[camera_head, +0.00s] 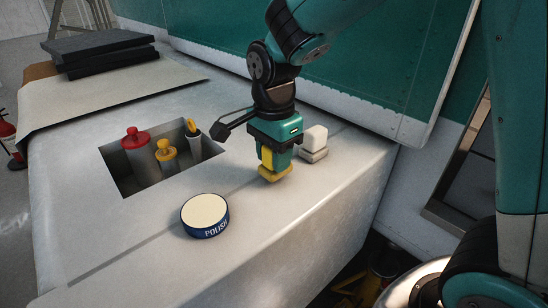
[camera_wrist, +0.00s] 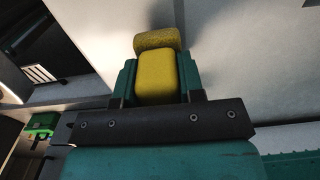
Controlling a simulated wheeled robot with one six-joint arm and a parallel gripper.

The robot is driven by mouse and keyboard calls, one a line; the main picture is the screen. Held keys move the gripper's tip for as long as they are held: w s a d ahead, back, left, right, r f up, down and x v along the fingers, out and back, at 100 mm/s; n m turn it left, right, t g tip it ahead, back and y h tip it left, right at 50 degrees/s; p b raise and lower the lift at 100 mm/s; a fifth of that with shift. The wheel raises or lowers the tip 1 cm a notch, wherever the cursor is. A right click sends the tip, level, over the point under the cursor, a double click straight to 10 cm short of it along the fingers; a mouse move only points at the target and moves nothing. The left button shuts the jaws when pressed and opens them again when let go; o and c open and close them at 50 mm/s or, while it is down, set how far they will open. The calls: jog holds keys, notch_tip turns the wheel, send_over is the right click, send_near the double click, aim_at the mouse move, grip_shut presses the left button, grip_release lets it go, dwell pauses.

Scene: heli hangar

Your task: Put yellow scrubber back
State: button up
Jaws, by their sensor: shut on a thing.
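The yellow scrubber (camera_head: 273,172) is in my gripper (camera_head: 275,152), over the pale worktop, to the right of the polish tin. In the wrist view the scrubber (camera_wrist: 157,75) sits between the two teal fingers (camera_wrist: 156,80), with its wider textured end beyond the fingertips. My gripper is shut on it. The head view does not clearly show whether the scrubber's lower end touches the worktop.
A polish tin (camera_head: 205,215) stands in front. A recess (camera_head: 123,173) at left holds red and yellow-topped items. White blocks (camera_head: 314,143) are stacked right of my gripper. Dark slabs (camera_head: 105,50) lie at the back left. The worktop's front edge (camera_head: 320,222) is near.

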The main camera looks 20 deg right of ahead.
jog(key=shift+f, duration=0.7)
jog(key=o, duration=0.9)
jog(key=shift+f, duration=0.15)
notch_tip(320, 180, up, 12)
jog(key=shift+r+b, duration=0.15)
jog(key=shift+b, duration=0.6)
jog(key=s+a+f+n+y, duration=0.1)
jog(key=s+n, duration=0.5)
jog(key=n, duration=0.1)
jog(key=s+a+f+n+y, duration=0.1)
jog(key=s+a+f+n, duration=0.1)
jog(key=s+n, duration=0.4)
jog(key=s+a+f+n+y, duration=0.1)
jog(key=s+f+n+y, duration=0.1)
jog(key=s+n, duration=0.4)
jog(key=shift+s+a+f+n, duration=0.1)
jog(key=shift+n, duration=0.55)
jog(key=shift+s+a+f+n, duration=0.1)
jog(key=shift+n, duration=0.55)
